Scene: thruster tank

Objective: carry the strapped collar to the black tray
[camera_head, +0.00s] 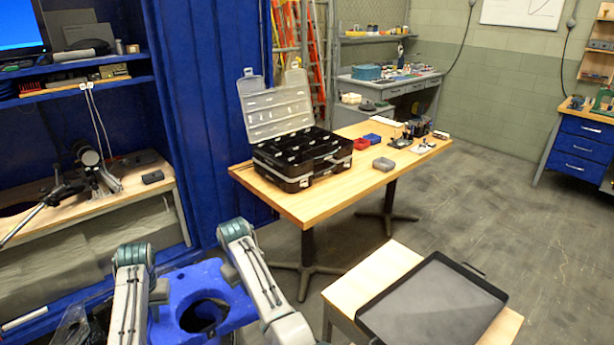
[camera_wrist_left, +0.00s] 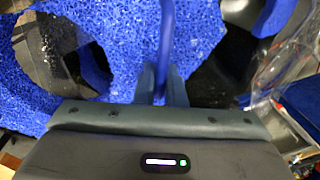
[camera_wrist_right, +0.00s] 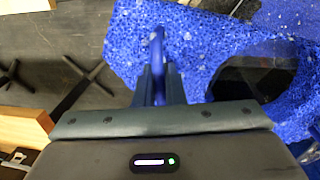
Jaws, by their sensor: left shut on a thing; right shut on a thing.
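The strapped collar (camera_head: 232,299) is a blue, foam-like block with a round dark hole, low in the head view between my arms. Its speckled blue surface also fills much of the left wrist view (camera_wrist_left: 120,35) and right wrist view (camera_wrist_right: 200,50). My left gripper (camera_head: 158,291) is shut on a blue strap at the collar's left side; the strap stands between its fingers (camera_wrist_left: 162,88). My right gripper (camera_wrist_right: 158,85) is shut on another blue strap; my arm hides it in the head view. The black tray (camera_head: 375,331) lies empty on a low wooden table, right of the collar.
The low wooden table (camera_head: 378,262) has a bare strip left of the tray. Behind it, a longer wooden table (camera_head: 317,206) carries an open black case (camera_head: 300,160) and small items. Grey floor (camera_head: 465,215) lies open to the right. Clear plastic (camera_wrist_left: 285,70) shows beside the collar.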

